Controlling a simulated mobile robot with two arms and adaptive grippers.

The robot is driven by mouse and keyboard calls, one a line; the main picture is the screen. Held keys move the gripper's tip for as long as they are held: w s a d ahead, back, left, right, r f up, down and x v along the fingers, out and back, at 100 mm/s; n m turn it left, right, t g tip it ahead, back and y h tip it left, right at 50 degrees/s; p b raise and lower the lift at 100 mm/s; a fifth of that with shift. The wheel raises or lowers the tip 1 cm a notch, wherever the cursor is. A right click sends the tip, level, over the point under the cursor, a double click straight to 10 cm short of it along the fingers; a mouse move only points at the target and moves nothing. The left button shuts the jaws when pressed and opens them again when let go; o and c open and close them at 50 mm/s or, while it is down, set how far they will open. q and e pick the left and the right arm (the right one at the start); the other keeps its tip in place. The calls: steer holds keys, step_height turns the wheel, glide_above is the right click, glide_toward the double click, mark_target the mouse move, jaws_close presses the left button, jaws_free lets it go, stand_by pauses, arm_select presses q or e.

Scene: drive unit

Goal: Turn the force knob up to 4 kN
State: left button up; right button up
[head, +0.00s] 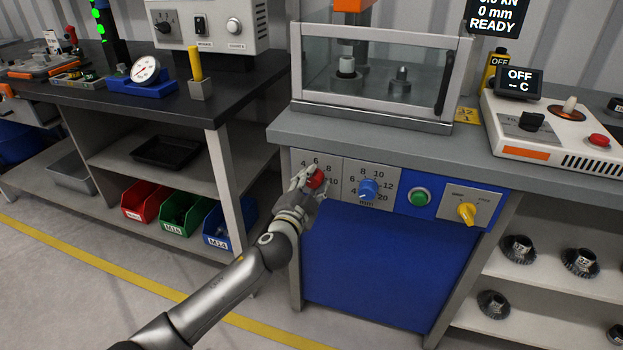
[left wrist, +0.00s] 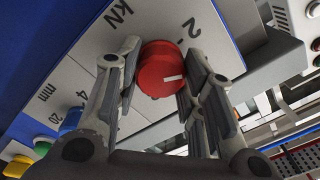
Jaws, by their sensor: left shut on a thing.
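The force knob (head: 317,179) is the red one at the left end of the blue press panel, with a dial marked in kN around it. My left gripper (head: 309,182) is shut on it from the front. In the left wrist view the red knob (left wrist: 160,68) sits between the two fingers, its white pointer line towards the right of the picture. The fingers hide most of the dial numbers, so the exact setting cannot be read. The display (head: 492,14) shows a kN line cut by the top edge, 0 mm and READY. My right gripper is not in view.
Right of the red knob are a blue mm knob (head: 368,188), a green button (head: 419,197) and a yellow selector knob (head: 466,213). The glazed press guard (head: 375,75) stands above. A black-topped bench (head: 185,105) with coloured bins is at left. Floor in front is clear.

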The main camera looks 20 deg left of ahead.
arm_select(q)
steer(key=shift+m+p, duration=0.5)
steer(key=shift+m, duration=1.1)
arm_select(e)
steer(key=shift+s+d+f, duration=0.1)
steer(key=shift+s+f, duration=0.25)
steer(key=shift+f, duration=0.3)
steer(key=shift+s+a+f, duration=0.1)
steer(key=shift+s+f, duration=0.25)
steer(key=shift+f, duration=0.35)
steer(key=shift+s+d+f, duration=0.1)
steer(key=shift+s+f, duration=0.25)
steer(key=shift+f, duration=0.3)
arm_select(q)
steer(key=shift+d, duration=0.1)
steer(key=o, duration=1)
steer(key=shift+o, duration=0.2)
steer(key=shift+s+f, duration=0.1)
steer(key=shift+s, duration=0.4)
steer(key=s, duration=1.1)
steer(key=shift+a, duration=0.25)
